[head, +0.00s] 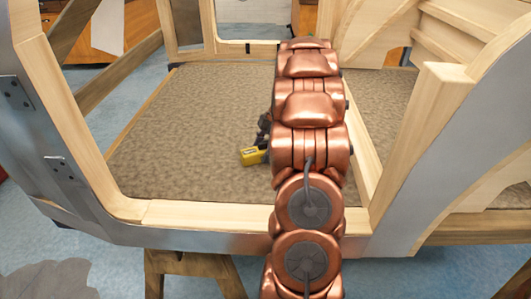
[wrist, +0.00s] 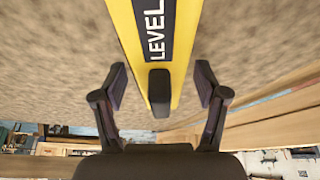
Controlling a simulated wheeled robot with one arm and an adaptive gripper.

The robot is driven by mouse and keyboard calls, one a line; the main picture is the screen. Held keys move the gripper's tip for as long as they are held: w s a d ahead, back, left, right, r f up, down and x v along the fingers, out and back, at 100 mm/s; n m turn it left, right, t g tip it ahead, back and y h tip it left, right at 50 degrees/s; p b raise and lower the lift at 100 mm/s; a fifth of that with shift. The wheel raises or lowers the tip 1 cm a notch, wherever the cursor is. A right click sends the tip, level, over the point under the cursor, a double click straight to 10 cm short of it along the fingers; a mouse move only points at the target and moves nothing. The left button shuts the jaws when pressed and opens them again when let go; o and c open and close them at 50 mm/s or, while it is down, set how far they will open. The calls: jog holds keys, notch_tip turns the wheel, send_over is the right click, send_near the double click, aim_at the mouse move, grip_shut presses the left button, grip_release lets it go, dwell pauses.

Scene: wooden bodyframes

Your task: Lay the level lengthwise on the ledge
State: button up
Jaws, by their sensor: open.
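The yellow level (wrist: 130,25) carries a dark label reading "LEVEL" and has a black end. In the wrist view it runs from the top edge down between my fingers. My gripper (wrist: 161,74) is open, with a finger apart on each side of the level. In the head view only one end of the level (head: 253,156) shows, on the brown carpeted floor of the wooden frame; my arm hides the rest. A pale wooden ledge (head: 200,212) runs along the near side of that floor. I cannot tell whether it is the ledge named in the task.
The carpeted floor (head: 185,130) left of my arm is clear. Wooden posts rise on both sides, the left one (head: 75,125) and the right one (head: 425,135). A sawhorse (head: 190,268) stands below the near edge.

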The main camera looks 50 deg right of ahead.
grip_shut()
dwell(0.6)
